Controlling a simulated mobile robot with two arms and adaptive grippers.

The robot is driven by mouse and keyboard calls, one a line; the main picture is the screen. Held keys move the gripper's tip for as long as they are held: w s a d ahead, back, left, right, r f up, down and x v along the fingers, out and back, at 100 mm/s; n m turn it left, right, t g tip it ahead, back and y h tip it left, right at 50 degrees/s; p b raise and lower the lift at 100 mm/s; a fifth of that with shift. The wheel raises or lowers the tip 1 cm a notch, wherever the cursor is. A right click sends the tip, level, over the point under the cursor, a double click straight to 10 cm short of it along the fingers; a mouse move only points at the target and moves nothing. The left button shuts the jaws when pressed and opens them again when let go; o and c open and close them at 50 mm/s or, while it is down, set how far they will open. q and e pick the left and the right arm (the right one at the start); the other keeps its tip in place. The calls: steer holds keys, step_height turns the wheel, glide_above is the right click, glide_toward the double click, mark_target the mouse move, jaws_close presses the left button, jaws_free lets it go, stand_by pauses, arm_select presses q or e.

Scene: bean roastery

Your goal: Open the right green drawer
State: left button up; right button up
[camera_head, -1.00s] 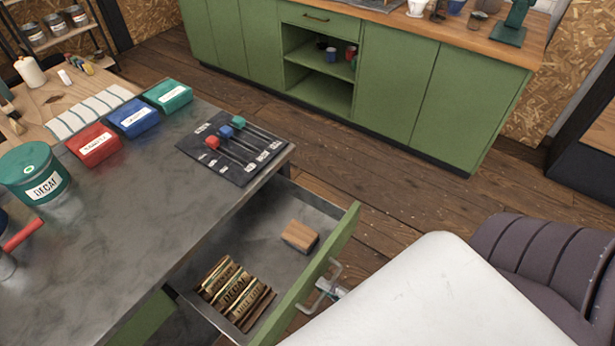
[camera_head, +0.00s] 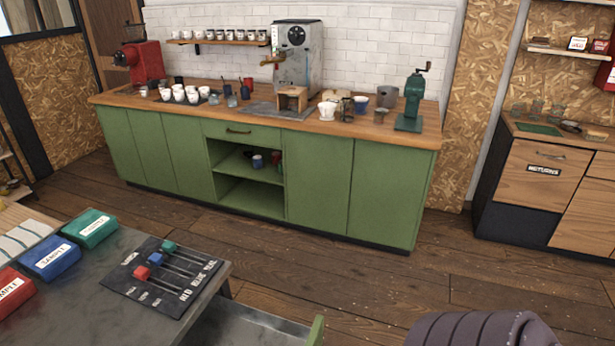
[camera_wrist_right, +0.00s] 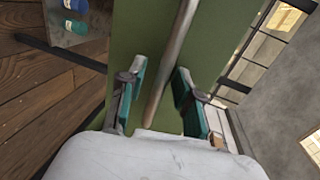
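The green drawer (camera_head: 317,332) of the metal-topped table stands pulled out at the bottom edge of the head view; only part of its grey inside and the top of its green front show. In the right wrist view its green front (camera_wrist_right: 218,38) fills the middle, with a metal bar handle (camera_wrist_right: 170,62) running across it. My right gripper (camera_wrist_right: 160,82) is open, its teal-padded fingers on either side of the handle, with visible gaps. My right gripper is outside the head view. My left gripper is in neither view.
The metal table (camera_head: 80,315) at lower left bears a red box (camera_head: 12,293), a blue box (camera_head: 50,260), a green box (camera_head: 91,229) and a dark slider board (camera_head: 162,275). A dark padded chair (camera_head: 480,330) is at lower right. Wooden floor (camera_head: 350,275) lies clear before the green counter (camera_head: 320,180).

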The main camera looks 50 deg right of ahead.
steer(key=v, duration=1.2)
stand_by(0.5)
